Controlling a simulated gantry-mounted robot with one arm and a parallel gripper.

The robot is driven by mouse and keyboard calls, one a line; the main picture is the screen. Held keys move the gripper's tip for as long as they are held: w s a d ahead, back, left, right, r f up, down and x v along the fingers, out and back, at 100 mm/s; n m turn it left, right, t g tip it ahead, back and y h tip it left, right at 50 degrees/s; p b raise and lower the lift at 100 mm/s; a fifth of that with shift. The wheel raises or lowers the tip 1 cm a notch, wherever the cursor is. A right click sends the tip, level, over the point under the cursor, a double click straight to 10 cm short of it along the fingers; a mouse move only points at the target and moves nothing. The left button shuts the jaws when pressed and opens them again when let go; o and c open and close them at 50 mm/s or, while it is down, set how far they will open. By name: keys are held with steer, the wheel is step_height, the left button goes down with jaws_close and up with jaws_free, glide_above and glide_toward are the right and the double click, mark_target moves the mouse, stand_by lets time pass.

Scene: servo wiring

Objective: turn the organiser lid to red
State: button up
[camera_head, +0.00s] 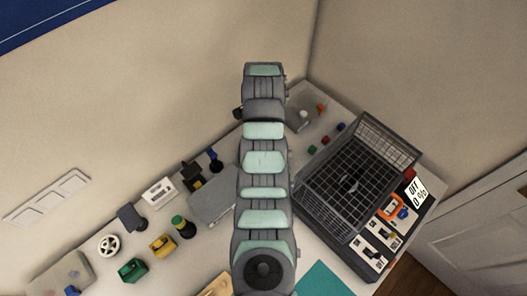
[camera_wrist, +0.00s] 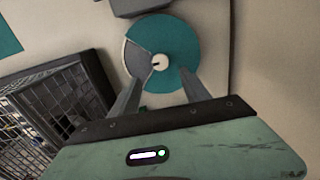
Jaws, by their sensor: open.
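The organiser lid (camera_wrist: 178,41) is a round teal disc in the wrist view, with a grey wedge-shaped sector (camera_wrist: 137,62) at its left. A small pale knob (camera_wrist: 160,62) with a dark mark stands at its centre. I see no red on it. My gripper (camera_wrist: 160,77) is open, its two fingers apart over the lower part of the lid, one on each side of the knob's line. Nothing is between the fingers. I cannot tell whether they touch the lid. In the head view my arm hides the lid and gripper.
A dark wire basket (camera_head: 345,187) stands right of my arm; it also shows in the wrist view (camera_wrist: 62,105). A switch panel (camera_head: 390,225) is beside it. A teal mat (camera_head: 325,281) lies in front. Small parts, including a yellow block (camera_head: 162,245), lie left. The wall is close behind.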

step_height(320, 180, down, 10)
steer(key=shift+f, duration=0.25)
stand_by(0.3)
jaws_close()
stand_by(0.6)
stand_by(0.8)
